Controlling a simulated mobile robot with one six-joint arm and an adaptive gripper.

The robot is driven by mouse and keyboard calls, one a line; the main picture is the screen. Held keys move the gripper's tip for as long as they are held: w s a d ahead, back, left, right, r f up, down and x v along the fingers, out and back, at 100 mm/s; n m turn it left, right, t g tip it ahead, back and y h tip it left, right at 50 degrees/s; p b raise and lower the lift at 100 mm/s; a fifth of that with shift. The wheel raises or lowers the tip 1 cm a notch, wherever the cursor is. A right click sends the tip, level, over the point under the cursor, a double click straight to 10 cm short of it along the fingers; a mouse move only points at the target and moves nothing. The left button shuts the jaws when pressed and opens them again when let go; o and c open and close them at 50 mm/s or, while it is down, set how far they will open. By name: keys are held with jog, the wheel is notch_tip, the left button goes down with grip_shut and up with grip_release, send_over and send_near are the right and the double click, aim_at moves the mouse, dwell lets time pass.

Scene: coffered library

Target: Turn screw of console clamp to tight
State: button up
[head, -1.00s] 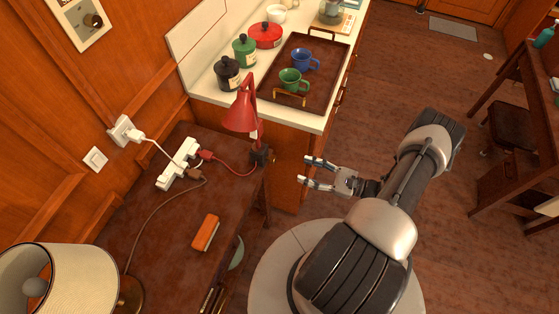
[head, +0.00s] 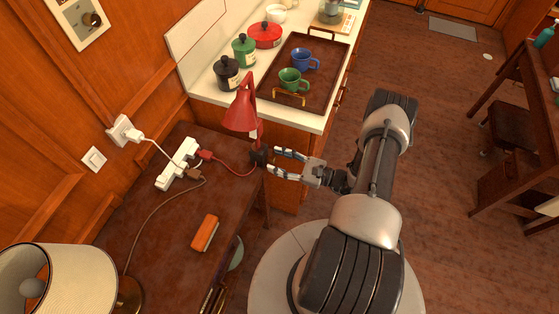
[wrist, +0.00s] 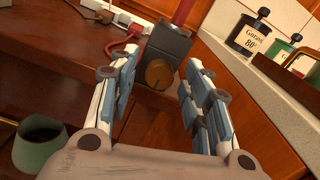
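The console clamp (head: 259,156) is a dark block at the edge of the brown console table (head: 165,215), under the red lamp (head: 243,112). In the wrist view the clamp (wrist: 158,42) shows its round brownish-orange screw knob (wrist: 158,74) facing me, with the red lamp post rising from its top. My gripper (head: 272,163) is open, its two fingers pointing left at the clamp. In the wrist view my gripper (wrist: 158,82) has one finger on each side of the knob's line, with clear gaps and nothing held. I cannot tell exactly how far the fingertips are from the knob.
A white power strip (head: 178,164) and a red plug with its cable (head: 232,165) lie left of the clamp. The counter with a brown tray (head: 275,97) stands behind. In the wrist view a green cup (wrist: 40,145) sits lower left.

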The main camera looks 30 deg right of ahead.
jog(key=c, duration=0.9)
jog(key=shift+c, duration=0.2)
